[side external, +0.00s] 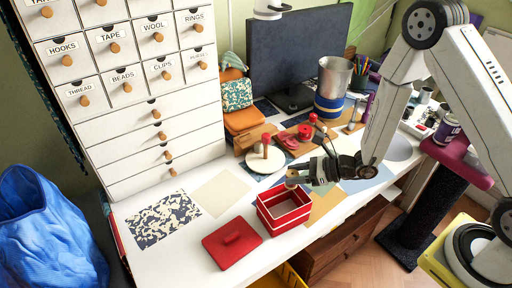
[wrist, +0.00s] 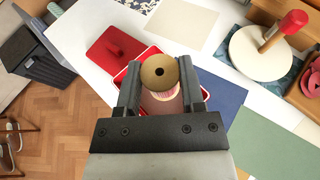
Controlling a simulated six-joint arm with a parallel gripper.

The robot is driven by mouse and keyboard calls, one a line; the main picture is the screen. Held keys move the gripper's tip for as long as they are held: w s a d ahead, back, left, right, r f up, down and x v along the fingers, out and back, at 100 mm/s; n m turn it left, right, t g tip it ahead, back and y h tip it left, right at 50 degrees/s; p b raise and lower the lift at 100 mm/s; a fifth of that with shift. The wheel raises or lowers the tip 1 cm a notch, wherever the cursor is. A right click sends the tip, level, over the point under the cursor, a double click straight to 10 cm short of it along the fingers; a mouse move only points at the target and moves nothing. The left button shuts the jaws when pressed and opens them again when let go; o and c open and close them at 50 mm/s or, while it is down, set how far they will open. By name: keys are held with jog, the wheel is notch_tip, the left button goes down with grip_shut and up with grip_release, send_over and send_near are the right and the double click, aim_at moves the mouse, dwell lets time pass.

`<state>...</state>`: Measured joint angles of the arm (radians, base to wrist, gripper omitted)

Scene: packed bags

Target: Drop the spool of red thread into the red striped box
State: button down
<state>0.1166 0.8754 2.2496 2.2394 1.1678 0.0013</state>
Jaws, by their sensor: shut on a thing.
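The spool of thread (wrist: 159,73) is between the two fingers of my gripper (wrist: 160,80), with its round tan end facing the wrist camera. Only a little of its pinkish side shows below that end. In the side view the small spool (side external: 292,181) sits at the tip of my gripper (side external: 298,178), above the red striped box. The red box with white stripes (side external: 291,221) stands open on the white table. In the wrist view its red rim (wrist: 121,75) shows behind the fingers, and the spool hides much of its inside.
A red lid with a handle (side external: 232,243) lies just left of the box. A white disc with a red-topped post (side external: 263,163) stands behind it. A blue bag (side external: 45,235) and a labelled drawer cabinet (side external: 140,90) are at the left. Flat sheets (side external: 222,193) lie on the table.

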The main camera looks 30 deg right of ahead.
aim_at(294, 188)
jog(key=shift+f, duration=2.9)
jog(key=shift+c, duration=0.6)
grip_release()
jog(key=v, duration=0.8)
